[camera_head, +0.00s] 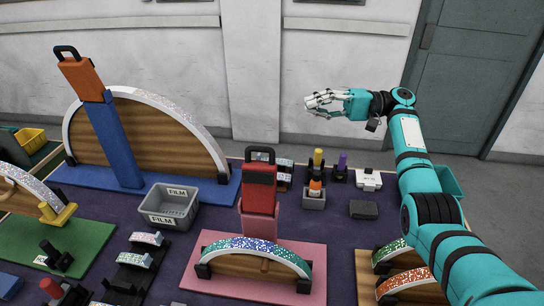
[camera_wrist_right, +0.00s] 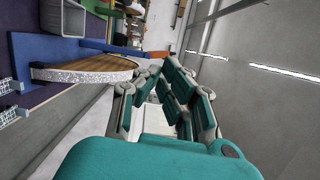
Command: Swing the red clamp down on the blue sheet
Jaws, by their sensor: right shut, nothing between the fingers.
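The red clamp (camera_head: 260,188), with a black handle loop on top, stands upright on a pink post at the back of a pink base (camera_head: 210,272). Just in front of it is a low wooden arc whose curved top carries glitter in green, blue and purple; the blue glitter sheet (camera_head: 266,243) is near its middle. The clamp is raised, not lying on the arc. My right gripper (camera_head: 318,102) is shut and empty, held in the air behind and to the right of the clamp, well apart from it. Its fingers also show in the right wrist view (camera_wrist_right: 160,92). My left gripper is not in view.
A tall arc with an orange clamp (camera_head: 82,78) on a blue post stands at the back left. A grey FILM bin (camera_head: 170,206) is left of the red clamp. Bottles (camera_head: 316,185) and a white box (camera_head: 368,180) stand behind right. More glitter arcs (camera_head: 405,282) lie at the front right.

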